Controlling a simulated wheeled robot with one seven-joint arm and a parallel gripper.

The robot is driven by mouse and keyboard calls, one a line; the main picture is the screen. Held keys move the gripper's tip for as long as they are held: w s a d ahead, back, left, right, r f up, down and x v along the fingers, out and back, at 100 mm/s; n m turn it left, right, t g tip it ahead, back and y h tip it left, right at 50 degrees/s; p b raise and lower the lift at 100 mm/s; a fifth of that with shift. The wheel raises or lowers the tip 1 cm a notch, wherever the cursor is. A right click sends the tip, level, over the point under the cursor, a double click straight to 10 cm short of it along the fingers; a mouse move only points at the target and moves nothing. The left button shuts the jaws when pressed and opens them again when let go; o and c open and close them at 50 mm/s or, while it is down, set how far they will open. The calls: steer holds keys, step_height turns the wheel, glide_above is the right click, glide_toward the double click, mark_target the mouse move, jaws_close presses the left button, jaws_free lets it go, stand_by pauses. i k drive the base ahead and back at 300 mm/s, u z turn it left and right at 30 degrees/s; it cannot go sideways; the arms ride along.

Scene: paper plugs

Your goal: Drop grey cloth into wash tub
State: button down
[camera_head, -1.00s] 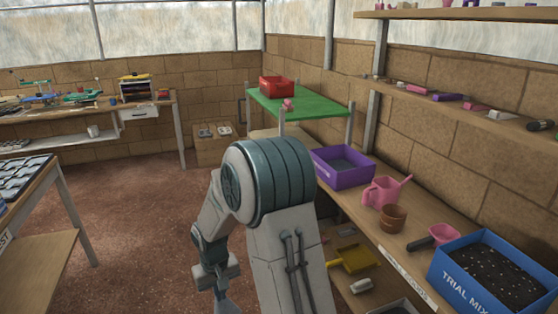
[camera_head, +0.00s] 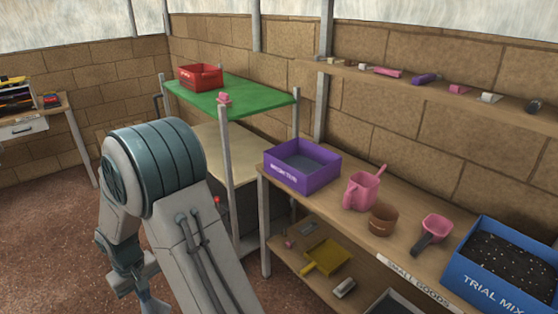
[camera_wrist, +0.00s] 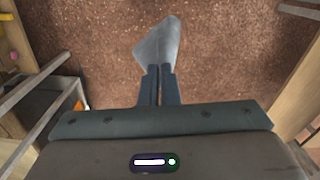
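My gripper (camera_wrist: 158,80) is shut on the grey cloth (camera_wrist: 156,45), which sticks out beyond the fingertips over the brown floor in the wrist view. In the head view the gripper hangs low at the bottom left, and its fingertips are cut off or unclear. A purple tub (camera_head: 302,166) with a grey-blue inside stands on the left end of the wooden bench (camera_head: 340,208), to the right of my arm. The writing on its front is too small to read surely, so I cannot confirm it is the wash tub. The cloth is well apart from it.
A green-topped stand (camera_head: 240,98) holding a red bin (camera_head: 201,77) is left of the tub. A pink watering can (camera_head: 361,191), brown pot (camera_head: 383,220), pink scoop (camera_head: 436,229) and blue TRIAL MIX box (camera_head: 500,270) line the bench. A yellow dustpan (camera_head: 328,254) lies on the lower shelf.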

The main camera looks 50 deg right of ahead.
mark_target(306, 166)
steer(key=i, duration=2.05)
steer(key=z, duration=3.8)
